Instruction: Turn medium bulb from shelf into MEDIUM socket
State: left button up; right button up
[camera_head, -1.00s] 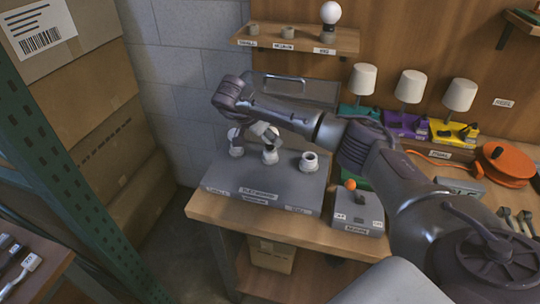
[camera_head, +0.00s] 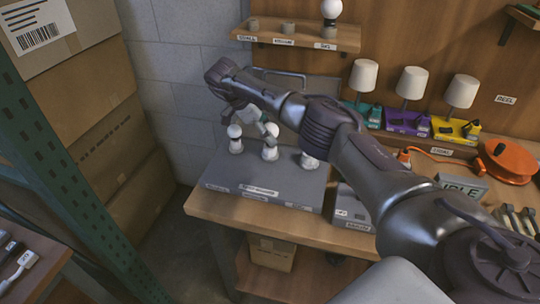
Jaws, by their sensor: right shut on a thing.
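The test board (camera_head: 222,176) on the bench has a row of sockets. The left socket (camera_head: 236,148) carries a small white bulb (camera_head: 234,131). The middle socket (camera_head: 270,153) is right below my right gripper (camera_head: 267,132), which is shut on the medium bulb; the bulb is mostly hidden by the fingers, so I cannot tell how deep it sits. On the wall shelf (camera_head: 346,43), the left and middle holders are empty and a large bulb (camera_head: 331,9) stands in the right one. My left gripper is not in view.
Lamps with white shades (camera_head: 411,83) stand at the back right on coloured bases. Cardboard boxes (camera_head: 95,110) and a green rack post are at the left. My right arm covers part of the control box (camera_head: 350,208).

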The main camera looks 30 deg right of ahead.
jog(key=shift+f+m+g+y+b, duration=0.25)
jog(key=shift+m+g+y+b, duration=0.3)
jog(key=shift+m+b, duration=0.6)
jog(key=shift+r+m+g+y+b, duration=0.1)
jog(key=shift+m+g+y+b, duration=0.15)
jog(key=shift+m+b, duration=0.45)
jog(key=o, duration=0.8)
jog(key=shift+o, duration=0.2)
jog(key=shift+r, duration=0.15)
